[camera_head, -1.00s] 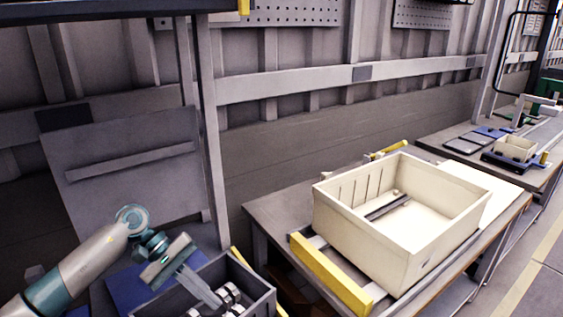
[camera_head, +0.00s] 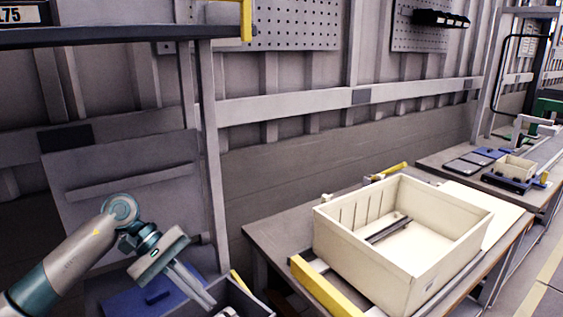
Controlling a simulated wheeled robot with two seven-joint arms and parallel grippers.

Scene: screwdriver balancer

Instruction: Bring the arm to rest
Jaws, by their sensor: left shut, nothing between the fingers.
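My left arm comes in from the lower left. Its gripper (camera_head: 203,296) is shut and empty, with its fingers pointing down and right. The fingertips are close to the left part of a dark grey bin (camera_head: 243,294) at the bottom edge; I cannot tell whether they are above its rim or inside. Some metal parts show in that bin, mostly cut off by the frame. My right gripper is not in view.
A large cream crate (camera_head: 375,258) with dark bars inside stands on a workbench (camera_head: 275,231), behind a yellow bar (camera_head: 325,287). A blue panel (camera_head: 140,300) lies below my left arm. A grey post (camera_head: 209,150) rises behind it. Another bench with small trays stands at the right.

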